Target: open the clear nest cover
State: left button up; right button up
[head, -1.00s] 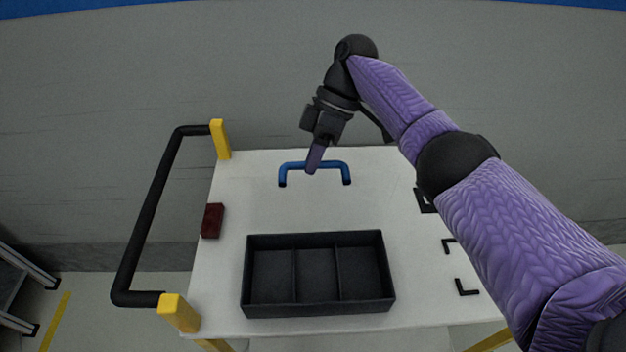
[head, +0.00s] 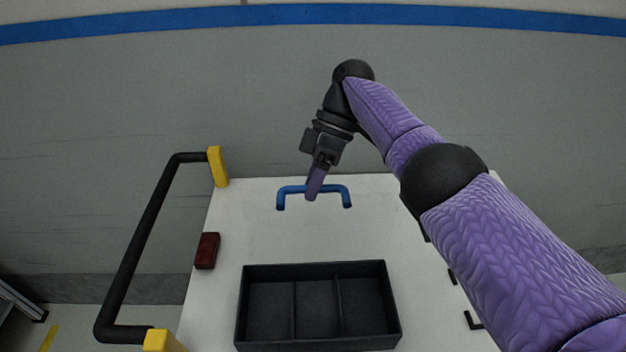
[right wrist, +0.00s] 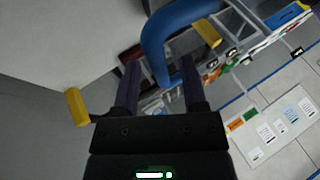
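A blue U-shaped handle (head: 335,187) stands near the back edge of the white table. The clear cover itself cannot be made out in the head view. My right gripper (head: 312,195) points down at the middle of the handle bar and overlaps it there. In the right wrist view, the two purple fingers of my right gripper (right wrist: 158,82) are apart, and the blue handle (right wrist: 168,30) passes at and between their tips. Whether they touch it cannot be told. My left gripper is not in view.
A black three-compartment tray (head: 318,267) sits at the front of the white table (head: 225,225). A dark red block (head: 207,250) lies near the left edge. A black rail (head: 150,225) with yellow ends runs along the left. Black corner marks (head: 472,321) lie at right.

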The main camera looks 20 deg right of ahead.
jog(key=shift+r, duration=0.1)
notch_tip(320, 180, up, 10)
jog(key=p, duration=0.6)
